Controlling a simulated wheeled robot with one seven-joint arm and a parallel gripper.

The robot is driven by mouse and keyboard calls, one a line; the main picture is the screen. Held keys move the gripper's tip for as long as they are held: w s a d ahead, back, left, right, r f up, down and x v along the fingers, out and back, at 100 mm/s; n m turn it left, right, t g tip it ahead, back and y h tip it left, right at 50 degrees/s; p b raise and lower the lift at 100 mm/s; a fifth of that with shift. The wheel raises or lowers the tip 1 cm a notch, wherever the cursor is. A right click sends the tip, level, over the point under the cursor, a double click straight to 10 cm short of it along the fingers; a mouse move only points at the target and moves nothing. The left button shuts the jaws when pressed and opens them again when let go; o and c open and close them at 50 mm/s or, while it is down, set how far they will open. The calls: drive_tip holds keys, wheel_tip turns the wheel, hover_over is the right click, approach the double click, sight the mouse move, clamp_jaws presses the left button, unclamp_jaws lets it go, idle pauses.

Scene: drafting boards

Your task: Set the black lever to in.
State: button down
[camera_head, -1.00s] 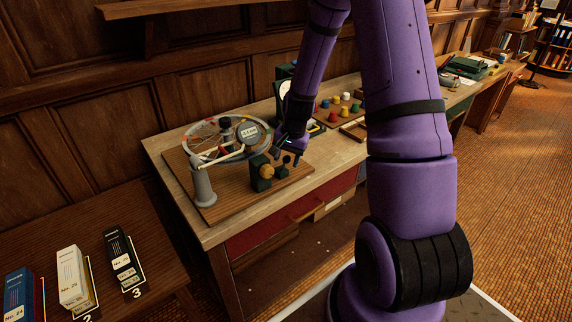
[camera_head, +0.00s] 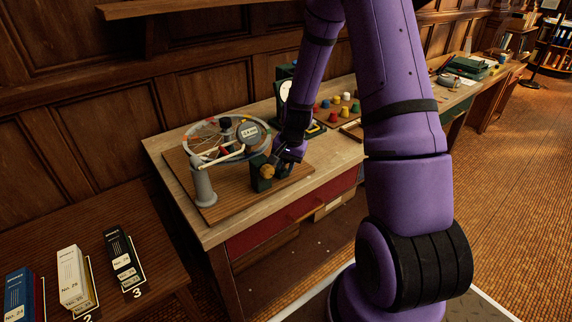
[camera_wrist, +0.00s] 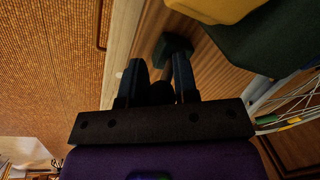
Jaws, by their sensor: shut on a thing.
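My gripper (camera_head: 283,152) is low over the wooden base board, just right of a dark green block with a yellow-brown knob. In the wrist view my gripper (camera_wrist: 160,82) has its two dark fingers closed around a dark rounded piece (camera_wrist: 160,94), apparently the black lever. A dark faceted part (camera_wrist: 172,48) shows beyond the fingertips, over the board. In the head view the lever is mostly hidden by my gripper, so its setting cannot be read.
The green block (camera_head: 261,184) with its knob (camera_head: 267,172) stands close to my gripper. A spoked wheel (camera_head: 200,137) on a grey post (camera_head: 203,184) is behind and left. Coloured knobs (camera_head: 344,112) stand farther right on the bench. The board's front right is clear.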

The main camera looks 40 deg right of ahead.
sight(284, 169)
drive_tip(key=shift+w+r+g, duration=0.1)
drive_tip(key=shift+w+g, duration=0.2)
drive_tip(key=shift+g, duration=0.4)
drive_tip(key=shift+w+r+g, duration=0.1)
drive_tip(key=shift+w+g, duration=0.15)
drive_tip(key=shift+g, duration=0.45)
drive_tip(key=c, duration=0.9)
unclamp_jaws()
drive_tip(key=shift+r, duration=0.15)
drive_tip(key=r, duration=0.7)
drive_tip(key=w+d+r, duration=0.1)
drive_tip(key=r, duration=0.2)
drive_tip(key=shift+w+r, duration=0.1)
drive_tip(key=shift+r, duration=0.15)
